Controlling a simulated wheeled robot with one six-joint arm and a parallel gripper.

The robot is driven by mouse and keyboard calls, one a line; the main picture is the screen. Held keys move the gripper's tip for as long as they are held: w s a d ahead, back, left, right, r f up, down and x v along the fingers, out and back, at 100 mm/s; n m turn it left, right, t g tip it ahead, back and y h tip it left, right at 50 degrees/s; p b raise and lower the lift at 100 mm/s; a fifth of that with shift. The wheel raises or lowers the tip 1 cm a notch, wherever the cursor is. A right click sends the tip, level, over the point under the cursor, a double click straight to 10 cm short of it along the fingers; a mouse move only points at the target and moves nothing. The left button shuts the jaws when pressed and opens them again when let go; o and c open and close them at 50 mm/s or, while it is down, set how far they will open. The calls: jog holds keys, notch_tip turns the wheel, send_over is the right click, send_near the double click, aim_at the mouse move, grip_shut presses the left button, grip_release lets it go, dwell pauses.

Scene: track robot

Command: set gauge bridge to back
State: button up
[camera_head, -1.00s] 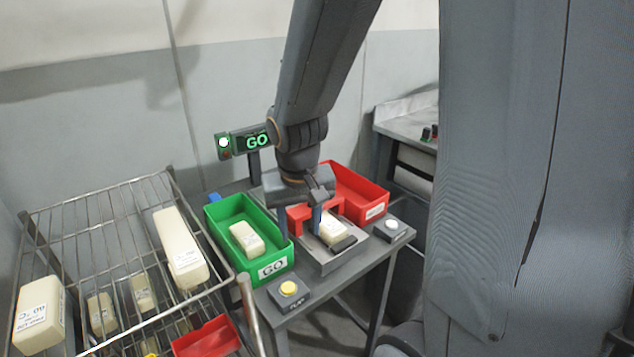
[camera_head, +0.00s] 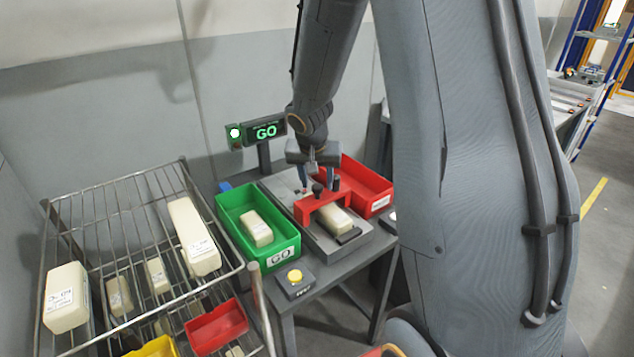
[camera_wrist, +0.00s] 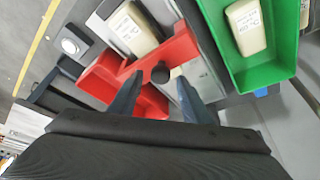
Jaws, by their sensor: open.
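The red gauge bridge (camera_head: 331,196) spans the grey gauge bed (camera_head: 292,205) on the bench. It has a dark round knob (camera_wrist: 160,73) on top. A cream block (camera_head: 337,220) lies on the bed, sticking out from the bridge toward the front end; it also shows in the wrist view (camera_wrist: 131,30). My gripper (camera_head: 315,186) is open and empty, pointing down just behind and above the bridge. In the wrist view my gripper (camera_wrist: 158,92) has its fingers apart, with the knob seen ahead of the gap between them. I cannot tell whether either finger touches the bridge.
A green GO bin (camera_head: 229,217) with a cream block (camera_head: 257,229) stands left of the bed. A red bin (camera_head: 377,200) stands right. A yellow button (camera_head: 294,276) is at the front. A lit GO display (camera_head: 266,131) stands behind. A wire rack (camera_head: 118,203) fills the left.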

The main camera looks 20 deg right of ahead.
jog(key=shift+w+d+f, duration=0.1)
jog(key=shift+w+f, duration=0.05)
jog(key=shift+f, duration=0.4)
